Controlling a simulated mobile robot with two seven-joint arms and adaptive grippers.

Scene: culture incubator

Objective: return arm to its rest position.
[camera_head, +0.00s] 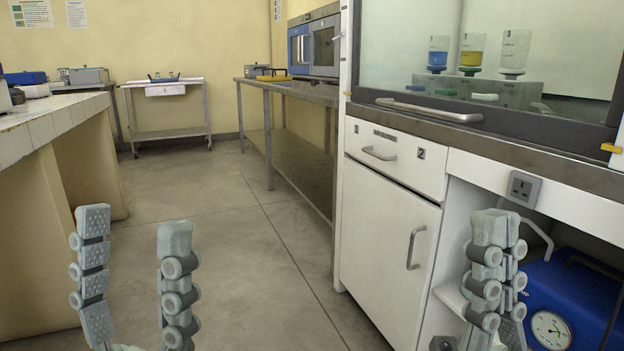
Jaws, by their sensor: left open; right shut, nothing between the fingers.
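My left gripper (134,232) is at the lower left of the head view. Its two grey fingers point up and stand wide apart, with nothing between them. It is over the open floor, in front of the tiled bench at the left. My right gripper (496,228) is at the lower right, fingers up and closed together, holding nothing. It appears in front of the white cabinet's open shelf bay and partly covers it. The rest of both arms is mostly out of view.
A fume hood (490,60) with several bottles stands above a white cabinet (388,240) at right. A blue device with a gauge (565,300) sits in its bay. A tiled bench (50,120) is at left. A metal table (285,90) and trolley (170,137) stand farther back. The floor (240,230) between is clear.

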